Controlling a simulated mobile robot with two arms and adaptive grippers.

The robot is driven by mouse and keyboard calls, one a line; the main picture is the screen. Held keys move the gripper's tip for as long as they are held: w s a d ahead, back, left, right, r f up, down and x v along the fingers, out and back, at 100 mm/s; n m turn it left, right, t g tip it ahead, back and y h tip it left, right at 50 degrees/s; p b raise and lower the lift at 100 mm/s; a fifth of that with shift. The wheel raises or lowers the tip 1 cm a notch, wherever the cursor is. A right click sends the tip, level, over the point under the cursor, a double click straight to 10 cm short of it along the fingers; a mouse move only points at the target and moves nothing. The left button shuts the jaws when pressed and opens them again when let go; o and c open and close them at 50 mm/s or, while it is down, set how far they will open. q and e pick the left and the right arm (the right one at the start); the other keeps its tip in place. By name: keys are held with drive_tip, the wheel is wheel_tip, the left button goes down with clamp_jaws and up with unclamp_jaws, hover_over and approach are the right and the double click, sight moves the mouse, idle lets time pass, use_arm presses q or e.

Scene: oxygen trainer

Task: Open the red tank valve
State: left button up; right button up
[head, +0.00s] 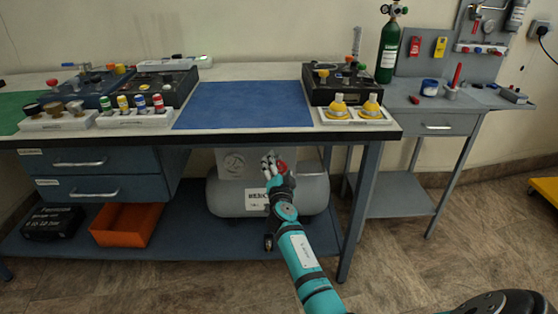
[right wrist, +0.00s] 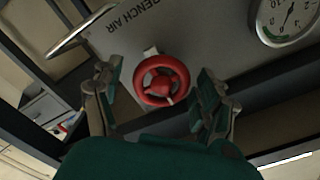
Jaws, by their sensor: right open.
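The red tank valve (right wrist: 161,81) is a round handwheel with spokes, on the front of a grey panel marked BENCH AIR. In the head view the red valve (head: 282,167) shows partly, at the front of the grey tank (head: 311,190) under the workbench. My right gripper (head: 270,163) is in front of the tank, close to the valve. In the right wrist view its two fingers stand apart, one on each side of the wheel, with visible gaps. It is open and holds nothing. My left gripper is not in view.
A gauge (right wrist: 288,18) and a metal handle (right wrist: 80,32) flank the valve. The workbench top (head: 240,70) is above my arm, with drawers (head: 90,175) to the left. An orange bin (head: 127,224) sits on the lower shelf. A bench leg (head: 360,210) stands right of the tank.

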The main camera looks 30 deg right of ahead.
drive_tip(key=shift+w, duration=0.1)
drive_tip(key=shift+r, duration=0.1)
drive_tip(key=c, duration=1.2)
